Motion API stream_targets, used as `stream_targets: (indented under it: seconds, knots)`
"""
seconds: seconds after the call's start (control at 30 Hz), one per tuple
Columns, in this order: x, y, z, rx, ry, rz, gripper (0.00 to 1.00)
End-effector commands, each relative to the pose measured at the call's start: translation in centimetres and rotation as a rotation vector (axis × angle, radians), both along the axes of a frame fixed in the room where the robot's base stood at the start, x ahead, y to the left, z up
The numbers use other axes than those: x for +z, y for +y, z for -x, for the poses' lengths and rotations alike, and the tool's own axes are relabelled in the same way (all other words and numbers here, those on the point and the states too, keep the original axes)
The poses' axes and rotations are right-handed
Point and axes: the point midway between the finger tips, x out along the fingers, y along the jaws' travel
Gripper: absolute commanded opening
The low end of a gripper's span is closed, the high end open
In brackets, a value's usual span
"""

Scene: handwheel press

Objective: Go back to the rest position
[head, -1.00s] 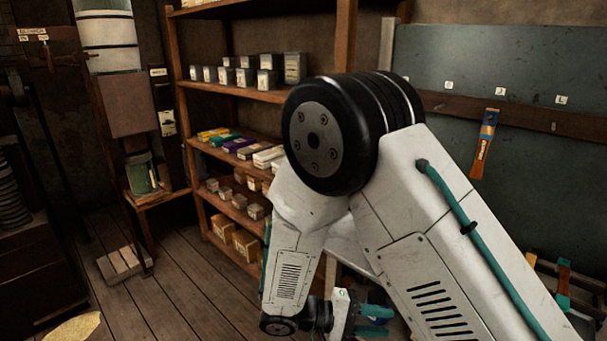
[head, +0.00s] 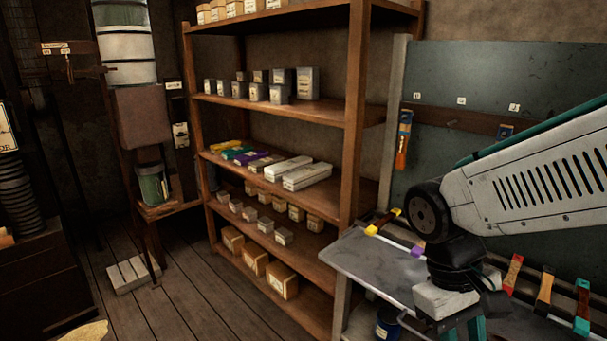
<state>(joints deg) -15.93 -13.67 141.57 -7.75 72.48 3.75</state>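My gripper (head: 460,328) shows in the head view at the lower right, below my folded arm. It points down in front of the grey metal bench (head: 375,262). Its teal fingers are cut off by the bottom edge of the picture, so I cannot tell whether they are open or shut. I see nothing held in the visible part of it.
A wooden shelf (head: 360,130) with boxes and tins stands in the middle. Tools with coloured handles (head: 545,290) stand along the bench. Dark machinery with a coil (head: 18,195) is at the left. The plank floor (head: 185,300) is mostly clear.

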Motion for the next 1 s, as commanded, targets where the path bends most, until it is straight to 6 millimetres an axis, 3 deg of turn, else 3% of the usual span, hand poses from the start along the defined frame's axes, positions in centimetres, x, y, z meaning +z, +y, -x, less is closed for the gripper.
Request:
stream_targets:
  seconds: [0.2, 0.5, 1.0]
  knots:
    - [3.6, -1.5, 2.4, -0.110, -0.208, -0.151, 0.30]
    - [7.0, -3.5, 4.5, -0.240, -0.422, -0.196, 0.30]
    - [7.4, -4.0, 4.6, -0.265, -0.445, -0.193, 0.30]
